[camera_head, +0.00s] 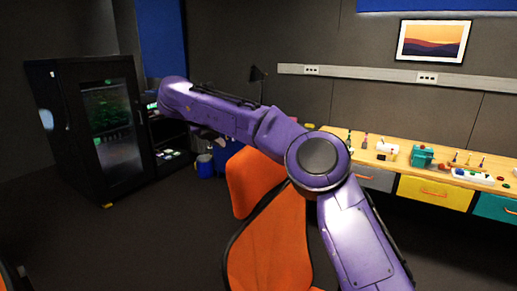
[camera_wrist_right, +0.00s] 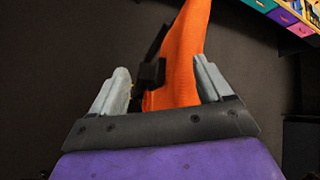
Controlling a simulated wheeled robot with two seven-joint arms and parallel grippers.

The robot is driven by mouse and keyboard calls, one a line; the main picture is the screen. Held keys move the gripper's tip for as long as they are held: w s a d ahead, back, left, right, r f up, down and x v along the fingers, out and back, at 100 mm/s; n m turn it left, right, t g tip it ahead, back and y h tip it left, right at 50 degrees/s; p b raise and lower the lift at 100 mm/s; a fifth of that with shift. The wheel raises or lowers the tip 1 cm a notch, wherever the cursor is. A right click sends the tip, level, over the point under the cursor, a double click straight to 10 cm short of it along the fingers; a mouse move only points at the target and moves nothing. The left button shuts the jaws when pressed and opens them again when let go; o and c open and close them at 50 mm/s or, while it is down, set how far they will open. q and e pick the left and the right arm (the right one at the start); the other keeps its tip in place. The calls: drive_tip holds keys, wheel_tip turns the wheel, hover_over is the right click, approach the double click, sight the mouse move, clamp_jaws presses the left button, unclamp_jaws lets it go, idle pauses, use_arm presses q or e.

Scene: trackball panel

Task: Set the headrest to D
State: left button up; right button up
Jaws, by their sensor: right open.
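An orange chair stands in the middle of the head view. Its headrest (camera_head: 247,178) sits above the tall orange backrest (camera_head: 268,250), and my right arm covers part of both. No marking for D is readable. My right gripper's fingers cannot be made out in the head view. In the right wrist view my right gripper (camera_wrist_right: 163,88) is open. Between and beyond its fingers are an orange chair part (camera_wrist_right: 182,60) and a black bracket (camera_wrist_right: 152,73). I cannot tell whether the fingers touch them. My left gripper is not in view.
A wooden workbench (camera_head: 375,160) with coloured drawers and several small tools runs along the right. A black glass-fronted cabinet (camera_head: 95,130) stands at the left. A blue bin (camera_head: 206,166) is behind the chair. The dark floor (camera_head: 150,235) left of the chair is clear.

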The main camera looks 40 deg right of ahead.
sight(260, 171)
drive_tip(key=s+d+r+m+y, duration=0.2)
drive_tip(key=s+m+y, duration=0.1)
drive_tip(key=s+d+r+m+y, duration=0.1)
drive_tip(key=s+m+y, duration=0.1)
drive_tip(key=shift+s+d+r+g, duration=0.2)
drive_tip(key=shift+r+g, duration=0.05)
drive_tip(key=shift+g, duration=0.05)
drive_tip(key=x, duration=0.3)
drive_tip(key=b+x, duration=0.1)
drive_tip(key=x, duration=0.1)
drive_tip(key=shift+w+a+f, duration=0.2)
drive_tip(key=shift+w+a, duration=0.05)
drive_tip(key=shift+w, duration=0.1)
drive_tip(key=x, duration=0.4)
drive_tip(key=shift+s+d+f, duration=0.1)
drive_tip(key=shift+d+f, duration=0.05)
drive_tip(key=shift+d, duration=0.1)
drive_tip(key=shift+c, duration=0.4)
